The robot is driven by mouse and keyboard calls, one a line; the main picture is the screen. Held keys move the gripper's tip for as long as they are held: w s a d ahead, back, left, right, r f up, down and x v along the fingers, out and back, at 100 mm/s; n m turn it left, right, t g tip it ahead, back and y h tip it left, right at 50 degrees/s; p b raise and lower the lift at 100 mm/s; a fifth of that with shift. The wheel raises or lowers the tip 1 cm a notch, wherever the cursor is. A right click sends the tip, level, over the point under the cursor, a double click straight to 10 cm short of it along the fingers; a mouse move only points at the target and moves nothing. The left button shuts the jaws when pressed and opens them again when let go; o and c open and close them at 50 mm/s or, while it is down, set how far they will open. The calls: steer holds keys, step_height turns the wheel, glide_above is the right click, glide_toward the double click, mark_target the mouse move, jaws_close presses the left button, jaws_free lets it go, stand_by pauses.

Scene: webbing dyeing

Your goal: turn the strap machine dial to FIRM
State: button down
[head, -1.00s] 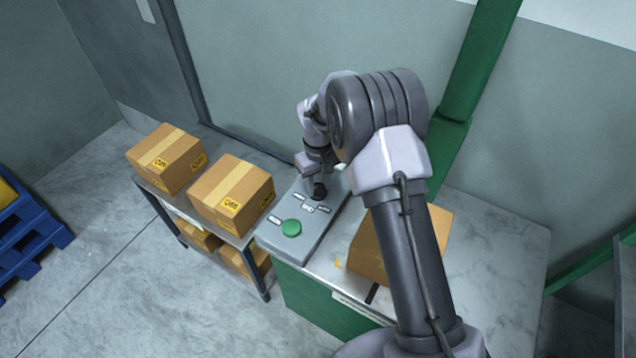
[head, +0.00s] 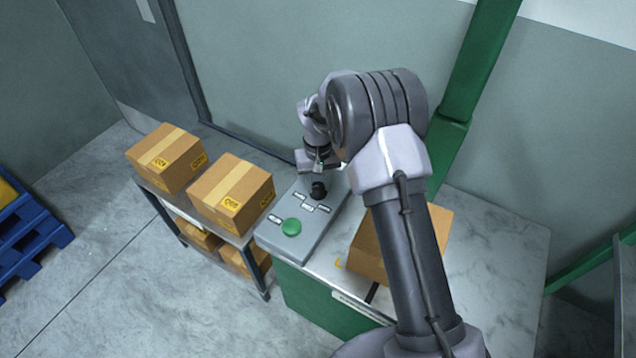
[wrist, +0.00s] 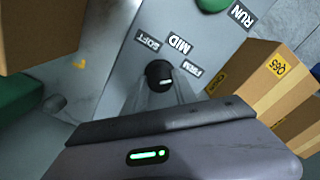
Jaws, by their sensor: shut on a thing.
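The strap machine's dial (head: 318,190) is a black round knob on the grey control panel (head: 312,240). In the wrist view, the dial (wrist: 159,74) sits between the tips of my gripper (wrist: 160,88), which is shut on it. The SOFT label (wrist: 148,41), MID label (wrist: 179,43) and FIRM label (wrist: 192,68) fan around the dial. A pale mark shows on the knob, but I cannot tell clearly which label it points to. In the head view, my wrist is just above the dial and its fingertips are hard to make out.
A green button (head: 291,228) is on the panel near the RUN label (wrist: 242,16). A cardboard box (head: 366,250) stands right of the panel, partly behind my arm. More boxes (head: 232,192) stand on a rack to the left.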

mark_target(318, 186)
steer(key=c, duration=1)
jaws_free()
step_height(318, 186, up, 17)
steer(key=p, duration=0.6)
steer(key=shift+r, duration=0.2)
